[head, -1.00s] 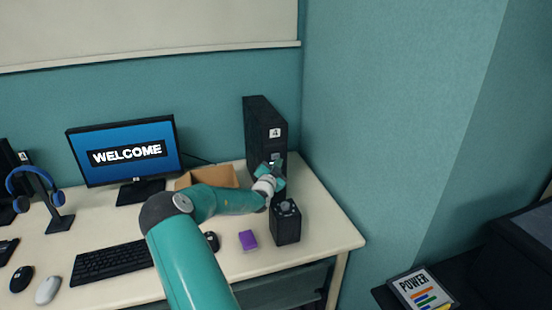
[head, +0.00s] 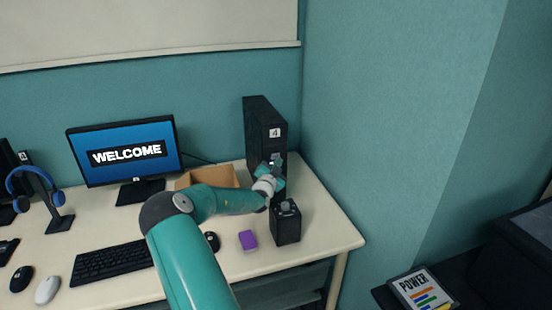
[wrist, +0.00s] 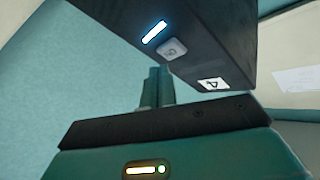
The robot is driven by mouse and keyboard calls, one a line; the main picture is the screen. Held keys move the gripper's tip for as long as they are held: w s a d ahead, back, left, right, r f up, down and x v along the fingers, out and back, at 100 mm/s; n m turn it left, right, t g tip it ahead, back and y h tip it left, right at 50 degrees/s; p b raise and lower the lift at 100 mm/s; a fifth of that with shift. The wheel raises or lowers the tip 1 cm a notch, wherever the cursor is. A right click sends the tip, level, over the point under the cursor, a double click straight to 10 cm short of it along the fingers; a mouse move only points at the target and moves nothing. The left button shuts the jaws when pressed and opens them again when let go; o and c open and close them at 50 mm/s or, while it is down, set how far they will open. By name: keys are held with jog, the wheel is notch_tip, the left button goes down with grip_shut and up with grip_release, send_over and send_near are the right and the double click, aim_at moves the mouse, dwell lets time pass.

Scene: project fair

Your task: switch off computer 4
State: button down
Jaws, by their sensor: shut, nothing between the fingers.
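Computer 4 is a black tower (head: 257,120) with a white "4" label, standing at the back right of the desk. In the wrist view its dark front (wrist: 120,20) shows a lit white-blue bar, a grey power button (wrist: 172,49) and the "4" label (wrist: 212,84). My gripper (head: 277,165) is in front of the tower's face and hides part of it. In the wrist view my gripper (wrist: 157,76) is shut and empty, its tips below and slightly left of the button. I cannot tell whether they touch the tower. The monitor (head: 125,152) shows "WELCOME".
A black box-like object (head: 285,224) stands just below my gripper, near a purple block (head: 248,240). An open cardboard box (head: 222,177) is behind my arm. The teal wall (head: 350,130) is close on the right. A keyboard (head: 112,262) lies at the front.

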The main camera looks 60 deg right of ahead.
jog(key=shift+d, duration=0.1)
jog(key=shift+w+d, duration=0.25)
jog(key=shift+w, duration=0.05)
jog(key=shift+w+d, duration=0.3)
dwell(0.7)
jog(key=shift+s+a, duration=0.1)
jog(key=shift+a, duration=0.05)
jog(key=shift+s+a, duration=0.5)
jog(key=s+a, duration=0.4)
jog(key=shift+s, duration=0.15)
dwell(0.6)
